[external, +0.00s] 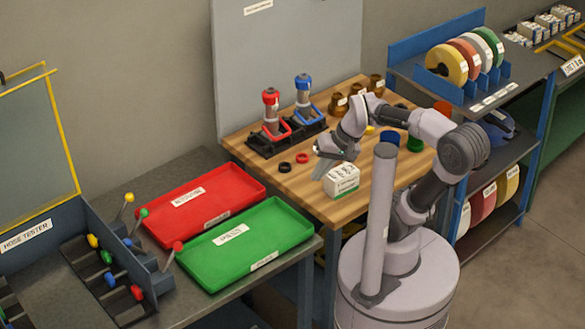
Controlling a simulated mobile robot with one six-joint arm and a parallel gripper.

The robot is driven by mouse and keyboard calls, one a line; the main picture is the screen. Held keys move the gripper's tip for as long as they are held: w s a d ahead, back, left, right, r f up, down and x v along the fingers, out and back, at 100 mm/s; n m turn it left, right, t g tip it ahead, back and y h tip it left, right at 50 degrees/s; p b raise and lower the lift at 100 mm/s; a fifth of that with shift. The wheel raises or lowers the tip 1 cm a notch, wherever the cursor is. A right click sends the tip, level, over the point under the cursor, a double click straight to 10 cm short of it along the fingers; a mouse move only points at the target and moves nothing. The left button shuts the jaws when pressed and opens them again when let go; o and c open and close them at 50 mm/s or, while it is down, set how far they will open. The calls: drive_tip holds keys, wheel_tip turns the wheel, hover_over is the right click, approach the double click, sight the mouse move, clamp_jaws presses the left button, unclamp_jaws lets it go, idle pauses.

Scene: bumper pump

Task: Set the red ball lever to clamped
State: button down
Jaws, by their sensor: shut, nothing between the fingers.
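The hose tester (35,237) stands at the far left with several ball-topped levers. One lever with a red ball (178,246) leans up to the right at the tester's right end, beside the green tray. A second red ball (136,292) sits lower at the tester's front. I cannot tell which of the two is the task's lever, or its clamped position. My gripper (318,168) is shut and empty, pointing down over the wooden table, left of the white and green box. It is far to the right of both red balls.
A red tray (160,222) and a green tray (285,222) lie between the tester and the wooden table (290,190). The box (342,181) is close to my gripper. A red-handled tool (270,100) and a blue-handled tool (303,80) stand in a black holder behind.

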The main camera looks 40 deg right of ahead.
drive_tip(key=w+a+f+m+g+y, duration=0.4)
drive_tip(key=w+a+f+g+y, duration=0.2)
drive_tip(key=w+a, duration=0.45)
drive_tip(key=w+a+f+m+y, duration=0.3)
drive_tip(key=w+a+f, duration=0.1)
drive_tip(key=w+f, duration=0.1)
drive_tip(key=w+a+f+m+y, duration=0.3)
drive_tip(key=w+a+f, duration=0.1)
drive_tip(key=f, duration=0.4)
drive_tip(key=shift+w+g+p, duration=0.4)
drive_tip(key=shift+w+p, duration=0.05)
drive_tip(key=b, duration=0.3)
approach(176, 252)
drive_tip(key=f, duration=0.2)
drive_tip(key=w+f, duration=0.1)
drive_tip(key=f, duration=0.1)
drive_tip(key=shift+d+f, duration=0.2)
drive_tip(key=shift+f, duration=0.15)
drive_tip(key=a, duration=0.1)
drive_tip(key=a+r, duration=0.1)
drive_tip(key=s+a+r, duration=0.1)
drive_tip(key=a, duration=0.1)
drive_tip(key=shift+r+b, duration=0.2)
drive_tip(key=shift+b, duration=0.1)
drive_tip(key=shift+w, duration=0.1)
